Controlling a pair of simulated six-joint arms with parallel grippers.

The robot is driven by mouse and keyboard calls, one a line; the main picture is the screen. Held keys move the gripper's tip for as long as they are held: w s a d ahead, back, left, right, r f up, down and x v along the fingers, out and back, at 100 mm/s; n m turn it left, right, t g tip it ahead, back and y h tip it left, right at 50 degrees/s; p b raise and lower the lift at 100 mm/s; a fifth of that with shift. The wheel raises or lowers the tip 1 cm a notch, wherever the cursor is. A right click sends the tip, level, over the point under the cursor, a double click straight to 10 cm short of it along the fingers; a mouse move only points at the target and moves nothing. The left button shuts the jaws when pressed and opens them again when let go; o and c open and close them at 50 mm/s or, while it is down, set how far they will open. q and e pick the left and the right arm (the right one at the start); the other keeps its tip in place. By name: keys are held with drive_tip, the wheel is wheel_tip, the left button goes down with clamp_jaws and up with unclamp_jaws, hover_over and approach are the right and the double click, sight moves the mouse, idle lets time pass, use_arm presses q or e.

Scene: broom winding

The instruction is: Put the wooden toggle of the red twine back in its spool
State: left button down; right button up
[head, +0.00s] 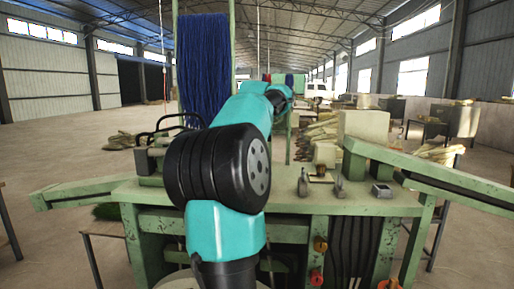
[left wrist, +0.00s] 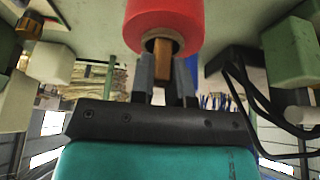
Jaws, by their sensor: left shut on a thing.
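The red twine spool (left wrist: 166,20) fills the top middle of the left wrist view, its round hollow end facing my left gripper (left wrist: 162,63). The gripper's two grey fingers are shut on the brown wooden toggle (left wrist: 160,58). The toggle's far end overlaps the spool's dark opening; how deep it sits, if at all, I cannot tell. In the head view my teal and black arm blocks the middle, and the gripper and toggle are hidden. A small red patch (head: 267,77) shows above the arm; it may be the spool. My right gripper is in neither view.
A green machine table (head: 340,200) spans the head view, with small metal fittings and a pale block (head: 362,135) at right. Blue twine (head: 203,65) hangs from a post at left.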

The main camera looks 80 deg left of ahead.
use_arm(q)
drive_tip(key=c, duration=1.1)
unclamp_jaws()
drive_tip(key=shift+r, duration=0.1)
drive_tip(key=v, duration=1.2)
drive_tip(key=shift+r, duration=0.1)
